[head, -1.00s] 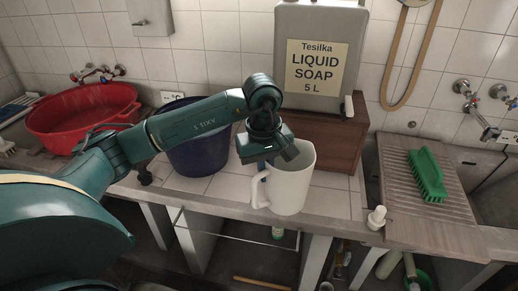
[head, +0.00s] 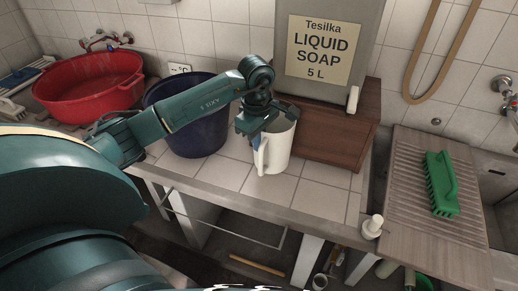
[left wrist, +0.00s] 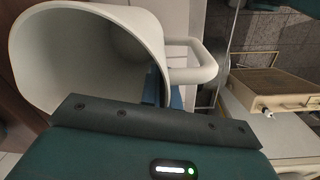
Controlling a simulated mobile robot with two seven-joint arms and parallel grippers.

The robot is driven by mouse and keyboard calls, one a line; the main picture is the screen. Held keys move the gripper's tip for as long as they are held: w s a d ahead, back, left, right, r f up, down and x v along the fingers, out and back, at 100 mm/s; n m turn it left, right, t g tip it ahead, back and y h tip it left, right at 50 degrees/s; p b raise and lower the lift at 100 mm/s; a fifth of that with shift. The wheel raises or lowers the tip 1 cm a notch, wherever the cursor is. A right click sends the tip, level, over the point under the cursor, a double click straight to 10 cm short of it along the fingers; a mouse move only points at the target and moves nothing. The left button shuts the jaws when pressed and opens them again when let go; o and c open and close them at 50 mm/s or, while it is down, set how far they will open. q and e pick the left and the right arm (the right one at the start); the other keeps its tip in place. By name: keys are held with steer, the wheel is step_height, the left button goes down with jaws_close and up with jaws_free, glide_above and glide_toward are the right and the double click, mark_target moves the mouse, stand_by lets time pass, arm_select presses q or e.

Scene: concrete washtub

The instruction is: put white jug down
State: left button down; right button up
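The white jug (head: 278,152) is upright over the tiled counter (head: 310,195), in front of the brown wooden box. I cannot tell whether its base touches the tiles. My left gripper (head: 262,130) is at the jug's rim on its left side, near the handle (head: 260,157). In the left wrist view the jug (left wrist: 90,45) opens toward the camera. One blue finger shows inside its wall and one outside, beside the handle, so the gripper is shut on the wall. The jug looks empty. My right gripper is not in view.
A dark blue bucket (head: 193,143) stands close left of the jug. A soap canister (head: 350,20) stands on the brown box (head: 325,140) behind. A white pump top (head: 372,226) is at the front right. A green brush (head: 441,185) lies on the ribbed board (head: 408,205). Tiles right of the jug are clear.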

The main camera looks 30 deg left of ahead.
arm_select(q)
step_height(320, 180, down, 5)
steer(key=shift+r+p, duration=0.2)
steer(key=shift+p, duration=0.15)
steer(key=shift+f+b, duration=0.35)
steer(key=shift+f, duration=0.1)
steer(key=c, duration=1.6)
jaws_free()
steer(key=shift+r, duration=0.1)
steer(key=shift+c, duration=0.2)
